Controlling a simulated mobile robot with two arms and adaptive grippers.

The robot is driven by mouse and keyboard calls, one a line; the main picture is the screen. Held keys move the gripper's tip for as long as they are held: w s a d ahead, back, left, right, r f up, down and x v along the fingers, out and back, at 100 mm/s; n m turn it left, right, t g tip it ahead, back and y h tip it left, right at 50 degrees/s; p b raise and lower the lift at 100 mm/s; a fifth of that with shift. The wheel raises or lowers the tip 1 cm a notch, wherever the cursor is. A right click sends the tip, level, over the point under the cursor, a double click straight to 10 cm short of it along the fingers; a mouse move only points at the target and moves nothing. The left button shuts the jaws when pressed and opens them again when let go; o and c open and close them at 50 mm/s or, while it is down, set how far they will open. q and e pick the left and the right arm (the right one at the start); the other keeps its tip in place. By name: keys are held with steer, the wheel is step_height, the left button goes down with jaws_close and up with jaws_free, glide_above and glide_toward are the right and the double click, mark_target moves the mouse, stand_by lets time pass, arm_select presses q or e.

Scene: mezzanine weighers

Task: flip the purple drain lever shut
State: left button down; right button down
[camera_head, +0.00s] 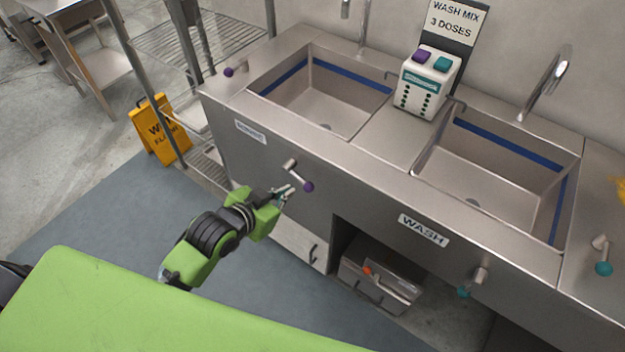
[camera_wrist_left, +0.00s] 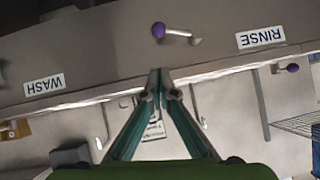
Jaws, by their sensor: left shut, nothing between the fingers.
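A purple-knobbed lever (camera_head: 299,176) sits on the front panel of the steel sink unit, below the left basin. Its arm slants down to the right from a metal pivot to the purple ball (camera_head: 308,187). In the left wrist view, which looks upside down, the same purple ball (camera_wrist_left: 158,30) and its arm lie beyond the fingertips. My left gripper (camera_head: 287,191) is shut and empty, just left of the ball in the head view. A gap shows between fingertips (camera_wrist_left: 160,72) and ball in the wrist view. My right gripper is not in view.
Another purple-knobbed lever (camera_head: 229,72) is at the counter's left end. Teal-knobbed levers (camera_head: 464,293) (camera_head: 603,268) are at the right. A WASH label (camera_head: 423,230) marks the panel. An open bay with a box (camera_head: 380,282) lies below. A yellow wet-floor sign (camera_head: 159,130) stands left.

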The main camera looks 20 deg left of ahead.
arm_select(q)
steer(key=shift+d+r, duration=0.1)
steer(key=shift+r, duration=0.3)
steer(key=p, duration=0.1)
glide_above(304, 186)
steer(key=s+d, duration=0.1)
steer(key=s, duration=0.2)
step_height(304, 186, down, 5)
steer(key=f, duration=0.3)
steer(key=shift+w+f, duration=0.15)
steer(key=shift+w, duration=0.2)
steer(key=shift+w+f+p, duration=0.1)
steer(key=shift+f+p, duration=0.2)
steer(key=shift+f, duration=0.3)
steer(key=shift+a+f, duration=0.1)
steer(key=shift+a, duration=0.05)
